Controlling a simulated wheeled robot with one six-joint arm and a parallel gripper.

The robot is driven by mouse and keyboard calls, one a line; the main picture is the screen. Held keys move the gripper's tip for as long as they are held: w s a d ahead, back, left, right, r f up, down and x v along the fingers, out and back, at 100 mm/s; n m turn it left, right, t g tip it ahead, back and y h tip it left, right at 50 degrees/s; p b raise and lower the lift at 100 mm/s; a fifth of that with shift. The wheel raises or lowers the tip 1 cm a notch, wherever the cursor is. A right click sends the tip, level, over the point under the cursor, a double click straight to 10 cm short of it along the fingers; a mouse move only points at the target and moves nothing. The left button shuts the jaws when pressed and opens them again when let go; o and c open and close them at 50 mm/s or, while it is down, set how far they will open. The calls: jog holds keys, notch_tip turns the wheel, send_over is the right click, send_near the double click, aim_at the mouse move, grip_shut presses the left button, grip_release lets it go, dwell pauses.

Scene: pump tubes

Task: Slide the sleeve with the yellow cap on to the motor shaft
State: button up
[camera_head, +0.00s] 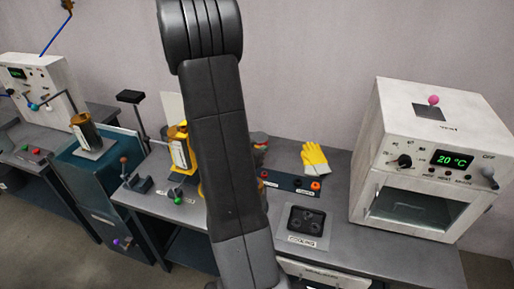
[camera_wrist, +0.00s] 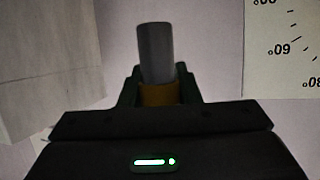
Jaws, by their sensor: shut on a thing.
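In the wrist view, my gripper (camera_wrist: 158,88) is shut on a grey cylindrical sleeve (camera_wrist: 155,52) with a yellow-orange band (camera_wrist: 158,95) at its near end, between the fingers. The sleeve points up and away from the gripper in that view. In the head view, my arm's dark links cover the middle of the bench, and my gripper and the sleeve cannot be made out. I cannot pick out the motor shaft for certain in either view. A yellow piece of equipment (camera_head: 180,150) stands on the bench just left of my arm, partly hidden by it.
A white oven (camera_head: 425,160) reading 20 °C stands on the right. A yellow glove (camera_head: 315,158) and a cooling plate (camera_head: 303,225) lie on the bench. A brass cylinder (camera_head: 84,131) stands on the teal cabinet. In the wrist view, a marked white scale (camera_wrist: 285,50) is at right.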

jog(key=shift+f+b, duration=2.15)
jog(key=shift+f, duration=0.6)
jog(key=shift+f+b, duration=0.95)
jog(key=shift+f, duration=0.45)
